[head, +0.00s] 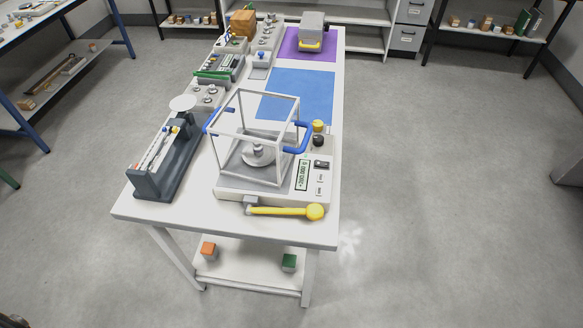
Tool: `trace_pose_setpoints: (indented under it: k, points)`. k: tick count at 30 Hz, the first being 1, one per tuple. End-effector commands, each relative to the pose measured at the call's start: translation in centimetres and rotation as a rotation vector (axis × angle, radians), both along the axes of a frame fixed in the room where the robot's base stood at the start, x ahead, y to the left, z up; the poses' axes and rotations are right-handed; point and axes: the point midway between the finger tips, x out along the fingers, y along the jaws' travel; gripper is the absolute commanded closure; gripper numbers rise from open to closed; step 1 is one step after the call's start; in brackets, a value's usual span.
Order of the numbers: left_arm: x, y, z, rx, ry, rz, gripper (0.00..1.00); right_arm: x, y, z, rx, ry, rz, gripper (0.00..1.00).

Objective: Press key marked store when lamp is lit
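An analytical balance stands near the front of the white table. Its base (228,192) carries a glass draft shield (240,112) with blue handles, and a metal weight (258,150) sits on the pan inside. On the right of the base are a digit display (302,175), a dark key or switch (321,164) and small marked labels below it. A small green spot (303,155) shows above the display; I cannot tell whether it is a lit lamp. No word "store" is readable at this size. Neither gripper is clearly in view.
A yellow lever with a round knob (315,211) sticks out along the balance's front. A beam scale (160,165) stands at left. Blue (300,92) and purple (295,42) mats lie behind. The floor right of the table (326,236) is clear; a faint whitish patch hangs near its corner.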

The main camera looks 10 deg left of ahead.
Motion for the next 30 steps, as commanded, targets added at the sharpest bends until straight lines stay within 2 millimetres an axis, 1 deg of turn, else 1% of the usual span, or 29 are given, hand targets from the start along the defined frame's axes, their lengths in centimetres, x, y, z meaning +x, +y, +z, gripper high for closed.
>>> trace_pose_setpoints:
  k: [13, 30]
  points:
    - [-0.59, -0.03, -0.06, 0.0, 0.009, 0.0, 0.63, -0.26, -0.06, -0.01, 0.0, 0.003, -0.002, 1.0]
    - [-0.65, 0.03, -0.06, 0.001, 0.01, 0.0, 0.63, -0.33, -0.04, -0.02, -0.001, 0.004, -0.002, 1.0]
